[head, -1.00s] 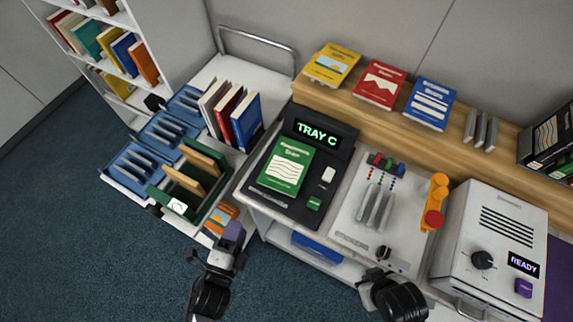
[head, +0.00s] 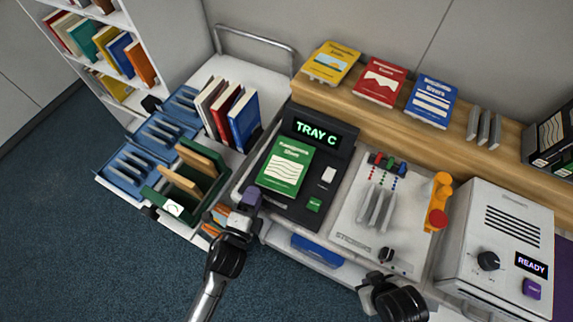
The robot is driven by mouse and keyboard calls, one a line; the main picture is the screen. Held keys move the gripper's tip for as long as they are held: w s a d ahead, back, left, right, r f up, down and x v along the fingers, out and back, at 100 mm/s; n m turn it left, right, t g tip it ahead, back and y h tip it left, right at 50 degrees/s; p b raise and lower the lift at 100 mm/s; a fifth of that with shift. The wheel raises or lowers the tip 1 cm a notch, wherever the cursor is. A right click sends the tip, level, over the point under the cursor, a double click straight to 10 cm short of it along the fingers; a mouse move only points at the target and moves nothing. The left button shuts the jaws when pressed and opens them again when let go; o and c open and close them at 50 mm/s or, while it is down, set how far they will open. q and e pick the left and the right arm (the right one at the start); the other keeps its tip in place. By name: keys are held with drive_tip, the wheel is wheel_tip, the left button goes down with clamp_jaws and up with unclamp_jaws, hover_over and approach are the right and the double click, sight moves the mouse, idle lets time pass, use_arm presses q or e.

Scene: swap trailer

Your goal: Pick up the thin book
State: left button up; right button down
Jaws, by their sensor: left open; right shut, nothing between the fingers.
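Several books are in view, and I cannot tell for sure which one is the thin book. A green book (head: 285,163) lies flat on the dark scanner (head: 300,212) whose screen reads TRAY C. My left gripper (head: 240,208) is open at the scanner's front left corner, with its purple fingertip near the scanner edge. An orange and blue book (head: 221,213) lies low beside it, partly hidden by the gripper. My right gripper (head: 378,283) is shut and empty in front of the stickering console (head: 350,240), apart from any book.
A cart (head: 205,76) holds upright books (head: 243,120), blue trays (head: 128,172) and a green tray (head: 174,208) with tan dividers. Yellow, red and blue books (head: 432,102) lie on the wooden ledge. A white READY machine (head: 497,240) stands right. Floor at lower left is clear.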

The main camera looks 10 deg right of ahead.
sight(259, 184)
use_arm(q)
drive_tip(key=shift+b+x, duration=0.55)
drive_tip(key=shift+x, duration=1.35)
clamp_jaws()
